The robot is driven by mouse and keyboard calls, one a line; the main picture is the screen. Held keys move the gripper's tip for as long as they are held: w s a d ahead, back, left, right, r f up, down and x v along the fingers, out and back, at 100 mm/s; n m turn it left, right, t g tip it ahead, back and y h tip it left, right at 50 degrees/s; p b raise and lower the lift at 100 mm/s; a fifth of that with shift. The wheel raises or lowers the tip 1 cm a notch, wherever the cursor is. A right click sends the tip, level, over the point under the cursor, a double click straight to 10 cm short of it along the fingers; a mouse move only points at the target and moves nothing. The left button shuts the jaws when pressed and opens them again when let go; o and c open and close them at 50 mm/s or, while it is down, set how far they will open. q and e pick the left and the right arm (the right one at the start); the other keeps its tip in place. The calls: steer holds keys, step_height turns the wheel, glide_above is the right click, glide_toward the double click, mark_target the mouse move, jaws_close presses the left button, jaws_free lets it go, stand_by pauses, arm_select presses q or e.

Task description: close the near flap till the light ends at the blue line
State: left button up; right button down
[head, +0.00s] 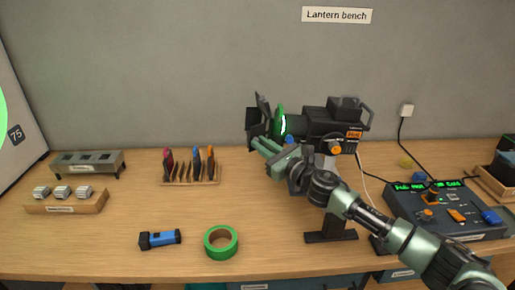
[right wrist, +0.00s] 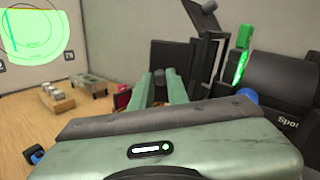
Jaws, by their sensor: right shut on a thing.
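The black lantern (head: 318,125) stands on the bench, its dark flaps (head: 257,118) opening toward the left. My right gripper (head: 258,143) reaches up to the flaps from the near side. In the right wrist view its two green fingers (right wrist: 163,85) are shut on the near flap (right wrist: 168,54), a dark square panel beyond the fingertips; the grip itself is partly hidden. My left gripper is not in view.
A control desk (head: 445,208) with green lettering stands at the right. A rack of coloured pieces (head: 190,178), a blue torch (head: 160,239) and green tape (head: 221,242) lie left of my arm. The bench's front middle is mostly clear.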

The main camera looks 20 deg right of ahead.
steer(key=n+y+b, duration=0.1)
steer(key=d+n+g+y+b, duration=0.1)
steer(key=y+b, duration=0.1)
steer(key=shift+s+d+f+n+y+b, duration=0.1)
steer(key=shift+s+n+y+b, duration=0.1)
steer(key=shift+n+y+b, duration=0.1)
steer(key=shift+g, duration=0.3)
steer(key=c, duration=1.4)
jaws_free()
steer(key=shift+o, duration=0.2)
